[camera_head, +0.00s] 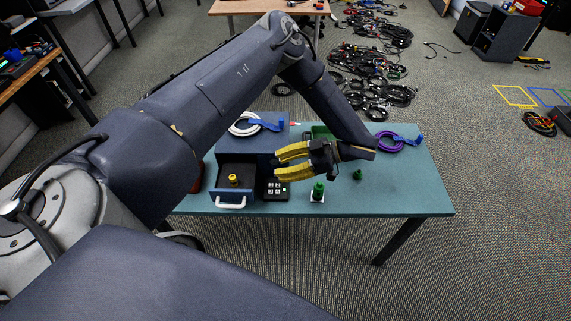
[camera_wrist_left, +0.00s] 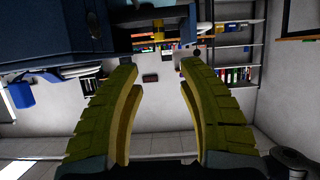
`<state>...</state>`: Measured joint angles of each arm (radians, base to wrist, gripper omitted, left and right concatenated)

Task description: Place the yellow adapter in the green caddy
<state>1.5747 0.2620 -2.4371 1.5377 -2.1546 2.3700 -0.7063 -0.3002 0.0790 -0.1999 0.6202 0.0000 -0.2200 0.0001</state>
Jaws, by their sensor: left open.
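The yellow adapter (camera_head: 233,180) stands upright inside the open drawer (camera_head: 220,194) of a blue box at the left of the table. It also seems to show at the top of the left wrist view (camera_wrist_left: 158,27). The green caddy (camera_head: 320,131) is at the table's back middle, mostly hidden behind my left arm. My left gripper (camera_head: 278,164) is open and empty, to the right of the adapter and pointing left toward the drawer. In the left wrist view its yellow fingers (camera_wrist_left: 160,65) are apart with nothing between them. My right gripper is not in view.
A black keypad (camera_head: 277,189) lies right of the drawer. A green plug on a white base (camera_head: 318,191) and a small green piece (camera_head: 358,175) stand near the gripper. A white cable coil (camera_head: 243,125) lies on the box; a purple coil (camera_head: 389,142) lies back right. The table's right side is clear.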

